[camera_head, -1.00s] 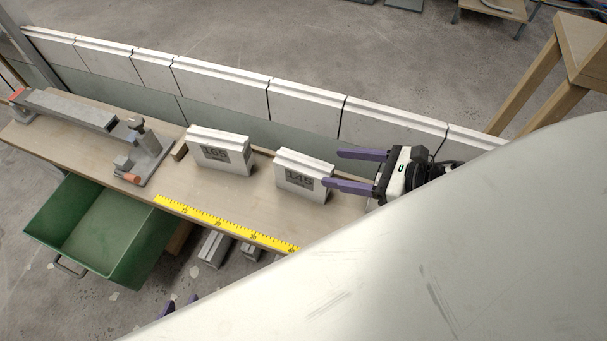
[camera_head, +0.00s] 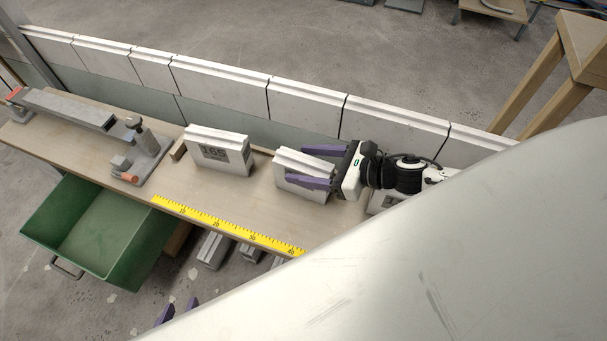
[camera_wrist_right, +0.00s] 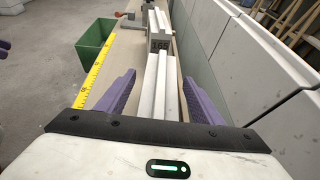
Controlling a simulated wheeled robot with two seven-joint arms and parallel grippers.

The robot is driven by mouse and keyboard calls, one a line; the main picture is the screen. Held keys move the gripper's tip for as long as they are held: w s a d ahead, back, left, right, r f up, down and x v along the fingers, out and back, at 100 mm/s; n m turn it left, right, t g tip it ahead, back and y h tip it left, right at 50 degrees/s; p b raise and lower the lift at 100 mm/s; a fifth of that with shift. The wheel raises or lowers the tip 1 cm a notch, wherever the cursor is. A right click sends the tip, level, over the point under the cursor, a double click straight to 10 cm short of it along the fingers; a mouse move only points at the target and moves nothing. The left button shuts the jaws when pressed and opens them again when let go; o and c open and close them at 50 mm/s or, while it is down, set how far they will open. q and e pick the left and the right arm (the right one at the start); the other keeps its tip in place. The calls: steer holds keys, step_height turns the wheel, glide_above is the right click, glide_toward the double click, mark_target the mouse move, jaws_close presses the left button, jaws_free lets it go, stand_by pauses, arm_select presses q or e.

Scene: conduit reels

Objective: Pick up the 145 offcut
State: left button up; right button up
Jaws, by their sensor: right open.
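The 145 offcut (camera_head: 292,187) is a pale grey block with a stepped top, standing on the bench; a finger now covers its number. My right gripper (camera_head: 294,166) is open, one purple finger on each long side of the block; whether they touch it cannot be told. In the right wrist view the offcut (camera_wrist_right: 158,88) lies between the open fingers (camera_wrist_right: 157,85).
The 165 block (camera_head: 218,151) stands left of the offcut. Another labelled block (camera_head: 386,203) is partly hidden below my right wrist. A yellow rule (camera_head: 225,225) runs along the front edge, a green bin (camera_head: 100,232) hangs below, and white panels (camera_head: 305,105) line the back.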

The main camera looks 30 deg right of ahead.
steer(key=shift+w+a+f, duration=0.15)
steer(key=shift+w+a, duration=0.1)
steer(key=shift+w, duration=0.05)
